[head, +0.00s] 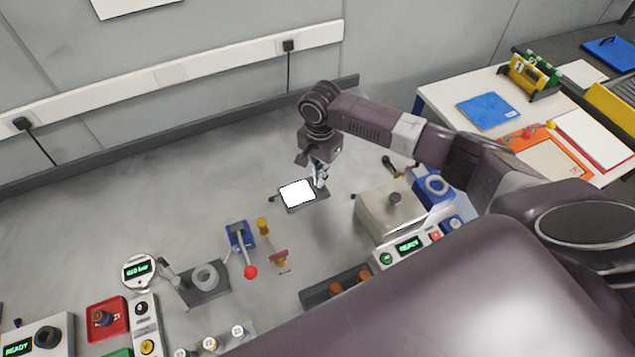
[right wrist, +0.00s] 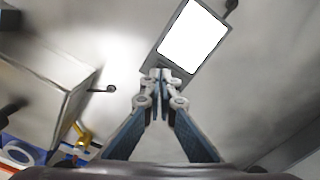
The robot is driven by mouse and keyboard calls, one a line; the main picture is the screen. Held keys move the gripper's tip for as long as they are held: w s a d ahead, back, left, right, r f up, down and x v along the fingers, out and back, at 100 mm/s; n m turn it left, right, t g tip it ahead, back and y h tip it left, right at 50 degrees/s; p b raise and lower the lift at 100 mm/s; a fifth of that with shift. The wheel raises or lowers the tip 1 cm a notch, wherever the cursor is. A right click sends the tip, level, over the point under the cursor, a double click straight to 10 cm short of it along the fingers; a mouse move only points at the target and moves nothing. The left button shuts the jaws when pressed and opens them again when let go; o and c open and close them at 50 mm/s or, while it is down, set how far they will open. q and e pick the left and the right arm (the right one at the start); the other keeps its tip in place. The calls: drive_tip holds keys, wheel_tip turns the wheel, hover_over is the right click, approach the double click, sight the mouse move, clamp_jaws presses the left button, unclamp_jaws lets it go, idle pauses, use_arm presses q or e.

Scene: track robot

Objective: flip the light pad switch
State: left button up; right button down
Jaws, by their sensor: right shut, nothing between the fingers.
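The light pad (head: 297,194) lies on the grey bench, its panel glowing bright white in a dark frame. It also shows at the top of the right wrist view (right wrist: 193,38), tilted in the picture. My right gripper (head: 321,183) points down at the right end of the pad's frame. Its fingers are shut and empty, with the tips (right wrist: 160,74) over the dark strip beside the white panel. The switch cannot be made out; the fingertips cover that end of the strip. Whether they touch the pad I cannot tell. My left gripper is not in view.
A metal box (head: 388,214) stands to the right of the pad. A blue lever unit with a red knob (head: 250,272) and a yellow-and-red valve (head: 270,248) stand nearer, to the left. Behind and left of the pad, the bench is clear up to the wall.

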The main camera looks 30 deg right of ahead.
drive_tip(key=shift+f+b, duration=0.3)
drive_tip(key=shift+f, duration=0.8)
idle(0.6)
wheel_tip(320, 180, up, 5)
drive_tip(key=p, duration=0.6)
drive_tip(key=shift+r+p, duration=1.1)
drive_tip(key=shift+p, duration=0.05)
drive_tip(key=shift+f, duration=0.1)
